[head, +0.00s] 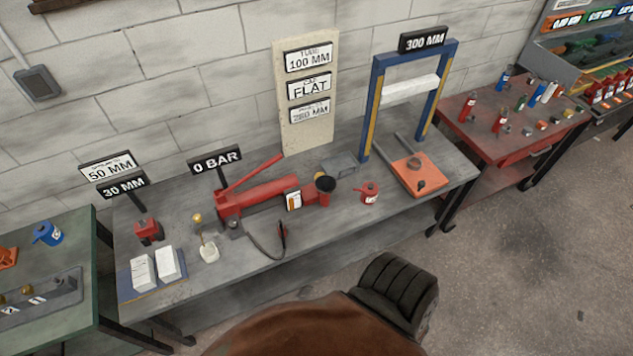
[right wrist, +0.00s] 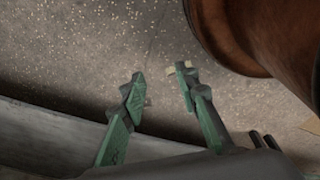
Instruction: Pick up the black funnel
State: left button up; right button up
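The black funnel (head: 325,183) shows in the head view as a dark round cup, mouth up, at the right end of the red hand pump (head: 270,198) on the grey bench. Whether it sits in the pump or just in front of or behind it, I cannot tell. My right gripper (right wrist: 160,76) shows only in the right wrist view. Its green fingers are apart with nothing between them, above the concrete floor. The funnel is not in that view. My left gripper is in neither view.
A red can (head: 369,192) stands just right of the funnel. A blue press frame (head: 374,105) with an orange plate rises farther right. The pump's red lever (head: 252,173) slants up behind. A black hose (head: 262,246) curls in front. Bench space right of the hose is clear.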

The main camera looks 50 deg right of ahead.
aim_at(326, 184)
jog(key=z, duration=0.45)
jog(key=i, duration=0.5)
jog(key=z, duration=0.6)
